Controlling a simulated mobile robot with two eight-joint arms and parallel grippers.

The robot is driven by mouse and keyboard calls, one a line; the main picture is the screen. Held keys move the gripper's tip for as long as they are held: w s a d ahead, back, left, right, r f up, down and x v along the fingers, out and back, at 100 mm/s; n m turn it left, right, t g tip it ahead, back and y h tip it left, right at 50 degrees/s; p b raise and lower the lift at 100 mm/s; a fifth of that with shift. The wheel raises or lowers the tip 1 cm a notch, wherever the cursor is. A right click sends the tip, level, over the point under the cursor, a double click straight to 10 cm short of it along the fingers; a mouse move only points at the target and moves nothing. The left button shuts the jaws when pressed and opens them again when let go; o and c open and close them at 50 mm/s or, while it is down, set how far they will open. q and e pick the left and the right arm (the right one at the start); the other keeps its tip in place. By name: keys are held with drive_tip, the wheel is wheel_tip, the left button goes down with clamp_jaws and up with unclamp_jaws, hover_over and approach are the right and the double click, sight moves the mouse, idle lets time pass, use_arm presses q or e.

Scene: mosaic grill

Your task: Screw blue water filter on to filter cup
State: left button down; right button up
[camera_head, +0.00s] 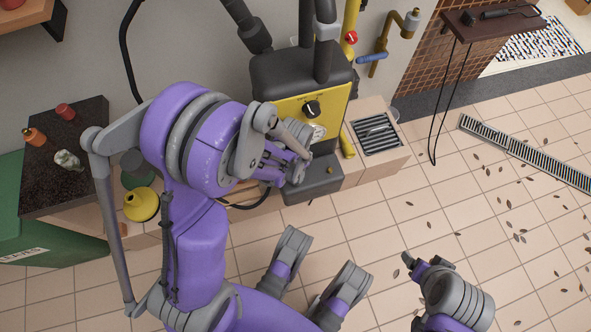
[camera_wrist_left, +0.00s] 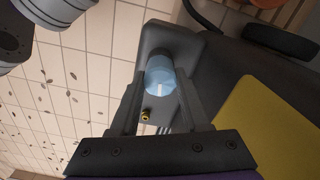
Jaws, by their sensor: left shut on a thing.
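The blue water filter (camera_wrist_left: 160,78) shows in the left wrist view as a light blue faceted piece with a pale slot. My left gripper (camera_wrist_left: 160,92) is shut on it, one dark finger on each side. The filter is over the dark grey base of the machine. The filter cup cannot be made out; the filter and fingers cover what lies under them. In the head view my left gripper (camera_head: 298,173) is at the machine's front, above the dark base (camera_head: 313,182). My right gripper (camera_head: 428,264) is low at the right, away from the machine; its finger opening is unclear.
The machine has a yellow front panel (camera_head: 300,108) with a black knob. A small brass fitting (camera_wrist_left: 146,115) sits on the base close to the filter. A yellow handle (camera_head: 347,145) and a drain grate (camera_head: 377,134) are to the right.

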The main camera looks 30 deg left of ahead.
use_arm(q)
drive_tip(key=m, duration=0.4)
drive_tip(key=shift+c, duration=1.4)
unclamp_jaws()
wheel_tip(320, 180, up, 11)
drive_tip(key=p, duration=0.4)
